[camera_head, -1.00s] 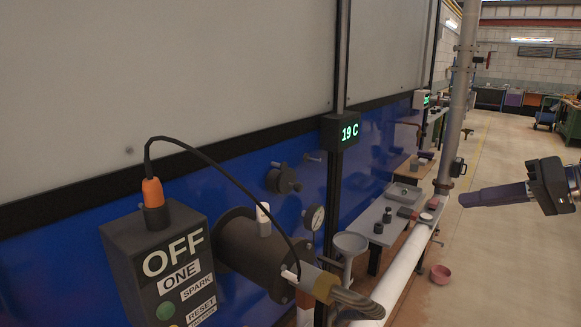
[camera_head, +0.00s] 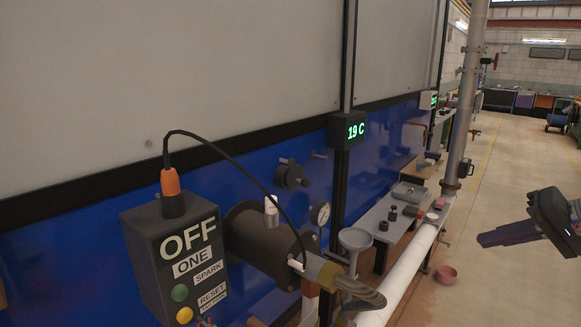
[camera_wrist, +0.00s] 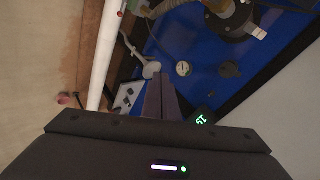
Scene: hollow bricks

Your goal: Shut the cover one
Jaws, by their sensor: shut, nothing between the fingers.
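A dark control box (camera_head: 172,262) labelled OFF, ONE, SPARK and RESET stands at the lower left in the head view. A dark burner cylinder (camera_head: 258,235) juts from the blue wall beside it. A small round dark fitting (camera_head: 291,174) sits on the wall above right of the burner; a dark round fitting (camera_wrist: 229,69) shows in the wrist view. I cannot tell which part is cover one or whether it is open. My gripper (camera_head: 484,239) is at the far right, shut and empty, well away from the wall. Its fingers (camera_wrist: 162,82) show together in the wrist view.
A pressure gauge (camera_head: 320,213) and a funnel (camera_head: 355,240) stand right of the burner. A display reading 19 C (camera_head: 347,130) hangs on a post. A white pipe (camera_head: 400,278) runs low along the wall. The floor (camera_head: 500,170) to the right is mostly open.

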